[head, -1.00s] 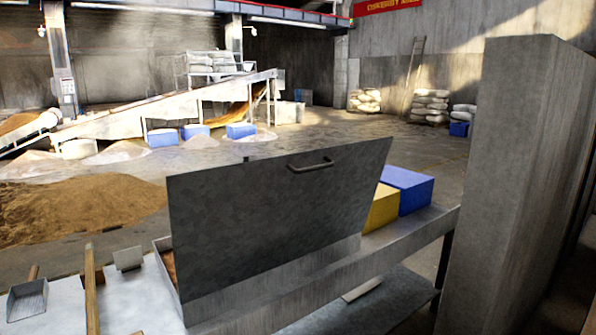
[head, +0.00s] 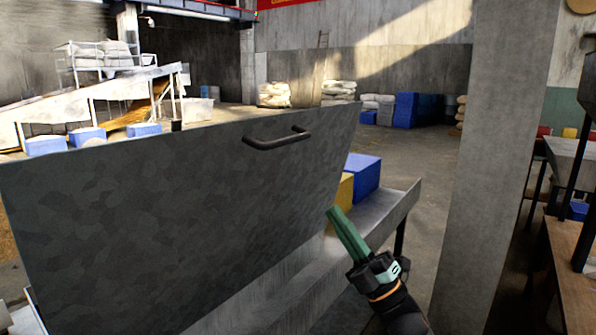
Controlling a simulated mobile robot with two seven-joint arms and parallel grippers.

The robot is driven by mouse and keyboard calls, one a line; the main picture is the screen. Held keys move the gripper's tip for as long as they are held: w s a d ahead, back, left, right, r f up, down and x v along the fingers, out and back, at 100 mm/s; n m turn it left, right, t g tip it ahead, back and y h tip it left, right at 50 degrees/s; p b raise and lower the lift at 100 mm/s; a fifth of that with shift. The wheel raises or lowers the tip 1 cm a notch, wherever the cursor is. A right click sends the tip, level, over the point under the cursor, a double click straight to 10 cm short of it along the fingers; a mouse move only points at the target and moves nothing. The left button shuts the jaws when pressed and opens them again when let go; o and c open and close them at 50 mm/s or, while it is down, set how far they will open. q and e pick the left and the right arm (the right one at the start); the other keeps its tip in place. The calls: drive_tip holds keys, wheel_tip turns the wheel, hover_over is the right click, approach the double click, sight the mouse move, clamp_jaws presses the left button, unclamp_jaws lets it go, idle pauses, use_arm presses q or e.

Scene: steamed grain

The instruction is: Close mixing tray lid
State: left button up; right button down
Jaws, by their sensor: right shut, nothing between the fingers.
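The mixing tray lid (head: 180,190) is a large grey metal panel standing raised, leaning slightly, and filling the left and middle of the head view. A dark bar handle (head: 277,138) is fixed near its upper right edge. The tray beneath is mostly hidden behind the lid. My right gripper (head: 335,212) has green fingers, is shut and empty, and points up and left beside the lid's right edge. I cannot tell whether it touches the lid. My left gripper is not in view.
A concrete pillar (head: 490,150) stands close on the right. A blue box (head: 362,174) and a yellow box (head: 345,190) sit on the metal bench (head: 375,222) behind the lid. A wooden table (head: 575,270) is at the far right. Sacks and a conveyor stand far back.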

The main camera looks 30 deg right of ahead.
sight(289, 143)
drive_tip(key=p+x, duration=0.3)
drive_tip(key=x, duration=0.9)
drive_tip(key=shift+w+r, duration=0.15)
drive_tip(key=shift+r, duration=0.05)
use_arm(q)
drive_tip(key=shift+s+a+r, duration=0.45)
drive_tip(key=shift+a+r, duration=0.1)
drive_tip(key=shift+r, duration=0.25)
use_arm(e)
drive_tip(key=shift+w+a+r, duration=0.2)
drive_tip(key=shift+w+r, duration=0.1)
drive_tip(key=shift+w, duration=0.1)
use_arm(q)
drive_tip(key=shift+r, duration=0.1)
